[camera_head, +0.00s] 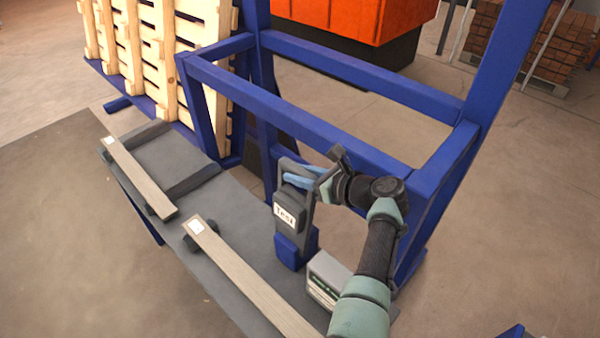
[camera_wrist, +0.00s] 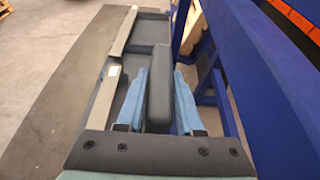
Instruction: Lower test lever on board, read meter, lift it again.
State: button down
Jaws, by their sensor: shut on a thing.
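A pale board (camera_head: 255,285) lies on the bench, apart from the visible part of the lever. The meter (camera_head: 328,279) is a grey box with a dark face; its reading is too small to tell.
A second pale board (camera_head: 140,178) lies farther left on the dark grey bench (camera_head: 228,200). A blue gantry frame (camera_head: 310,125) stands close behind the lever and my arm. Wooden pallets (camera_head: 160,50) lean at the back left. The floor at left is clear.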

jog(key=shift+w+d, duration=0.1)
jog(key=shift+d, duration=0.15)
jog(key=c, duration=0.6)
grip_release()
jog(key=shift+w+f, duration=0.1)
jog(key=v, duration=1.3)
